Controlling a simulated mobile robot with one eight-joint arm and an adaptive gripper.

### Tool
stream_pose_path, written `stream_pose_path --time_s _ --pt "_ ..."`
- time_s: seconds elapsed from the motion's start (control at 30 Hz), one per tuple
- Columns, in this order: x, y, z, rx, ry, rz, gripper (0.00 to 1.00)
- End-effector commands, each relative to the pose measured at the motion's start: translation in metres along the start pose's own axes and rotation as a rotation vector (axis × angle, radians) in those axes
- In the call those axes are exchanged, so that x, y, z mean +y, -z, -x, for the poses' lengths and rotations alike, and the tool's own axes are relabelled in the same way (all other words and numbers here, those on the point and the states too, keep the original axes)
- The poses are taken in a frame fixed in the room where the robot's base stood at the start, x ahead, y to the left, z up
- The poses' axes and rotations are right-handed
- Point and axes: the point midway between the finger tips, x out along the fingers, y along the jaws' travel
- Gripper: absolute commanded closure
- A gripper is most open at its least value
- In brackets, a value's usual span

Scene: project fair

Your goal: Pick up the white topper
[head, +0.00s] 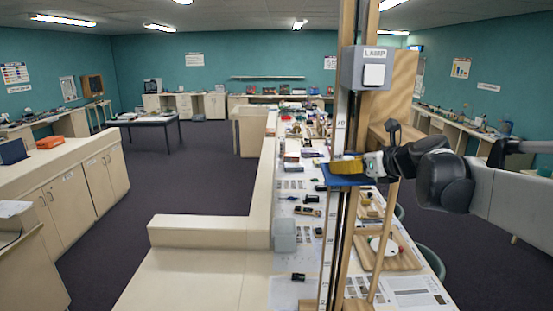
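My arm reaches in from the right, and my gripper (381,162) is beside the wooden post in the middle of the view. A small white piece (373,164) shows at the gripper's tip, next to a yellow block (347,166) on a blue platform (345,181). I cannot tell whether this white piece is the topper or part of the gripper, or whether the fingers are closed on it. Another white, rounded thing (383,245) with green on it lies on a wooden tray (403,263) below; I cannot tell whether it is the topper.
A tall wooden post with a grey lamp box (366,68) stands close in front. A long white table (285,215) behind it holds many small items. Cream counters (200,232) run along the left. The dark carpet (185,180) between the counters is clear.

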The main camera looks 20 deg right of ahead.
Motion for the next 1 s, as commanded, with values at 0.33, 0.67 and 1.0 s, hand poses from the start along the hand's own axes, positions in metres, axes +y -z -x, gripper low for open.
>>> stream_pose_path --time_s 0.33,0.67,1.0 --pt "0.0 0.001 0.0 0.0 0.0 0.0 0.91" --pt "0.0 0.0 0.0 0.0 0.0 0.0 0.92" --pt "-0.001 -0.008 0.015 0.001 0.002 -0.002 0.92"
